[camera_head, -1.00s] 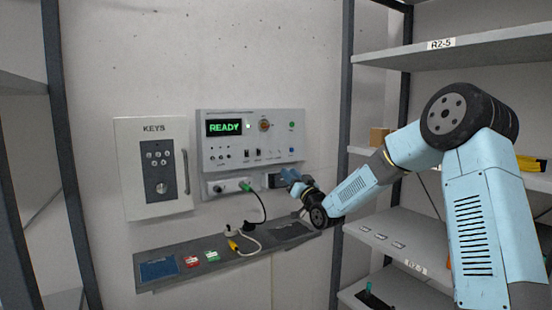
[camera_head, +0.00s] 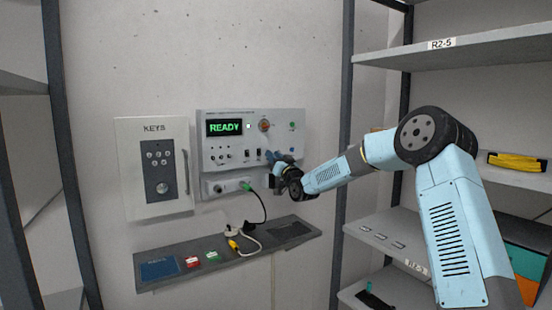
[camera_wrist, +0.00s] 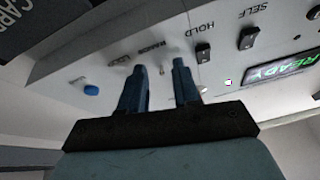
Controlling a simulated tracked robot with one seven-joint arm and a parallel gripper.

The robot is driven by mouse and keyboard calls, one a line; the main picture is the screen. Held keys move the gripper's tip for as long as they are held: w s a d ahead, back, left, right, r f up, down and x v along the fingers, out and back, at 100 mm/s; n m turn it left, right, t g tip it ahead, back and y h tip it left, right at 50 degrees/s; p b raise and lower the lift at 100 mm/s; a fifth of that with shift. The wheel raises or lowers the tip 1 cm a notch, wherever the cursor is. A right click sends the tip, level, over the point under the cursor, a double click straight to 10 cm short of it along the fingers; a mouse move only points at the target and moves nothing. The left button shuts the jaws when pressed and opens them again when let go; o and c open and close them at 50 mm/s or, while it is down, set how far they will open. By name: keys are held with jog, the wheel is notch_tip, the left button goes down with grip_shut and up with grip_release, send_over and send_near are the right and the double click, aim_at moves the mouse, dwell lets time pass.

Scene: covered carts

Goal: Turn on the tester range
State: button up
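The tester (camera_head: 212,151) is a light grey panel on the wall with a green READY display (camera_head: 224,127), rocker switches, small toggles and knobs. My gripper (camera_head: 276,162) is at its lower right part and hides some controls there. In the wrist view, my gripper (camera_wrist: 158,76) is open, its two blue fingers pointing at the tester face (camera_wrist: 120,55). A small toggle (camera_wrist: 162,72) shows between the fingertips, under a label that seems to read RANGE. I cannot tell whether a finger touches it. HOLD (camera_wrist: 203,53) and SELF (camera_wrist: 249,38) rockers are to the right.
A white KEYS box (camera_head: 138,187) hangs left of the tester. A grey ledge (camera_head: 225,255) below holds red and green tags and a yellow plug. A black cable (camera_head: 264,207) hangs from a green plug. Shelves (camera_head: 455,54) stand at the right.

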aim_at(271, 150)
grip_shut()
dwell(0.4)
jog(key=shift+d+r, duration=0.1)
jog(key=shift+r, duration=0.1)
jog(key=shift+s+d+r+g+h, duration=0.1)
jog(key=shift+r+g+h, duration=0.3)
jog(key=shift+g+h, duration=0.3)
jog(key=g, duration=0.1)
jog(key=r+g+h, duration=0.1)
jog(key=shift+g, duration=0.4)
jog(key=shift+r+g+h, duration=0.3)
jog(key=shift+g+h, duration=0.3)
jog(key=shift+g, duration=0.15)
jog(key=shift+r+g+h, duration=0.3)
jog(key=shift+g+h, duration=0.3)
jog(key=shift+g, duration=0.15)
jog(key=shift+w, duration=0.2)
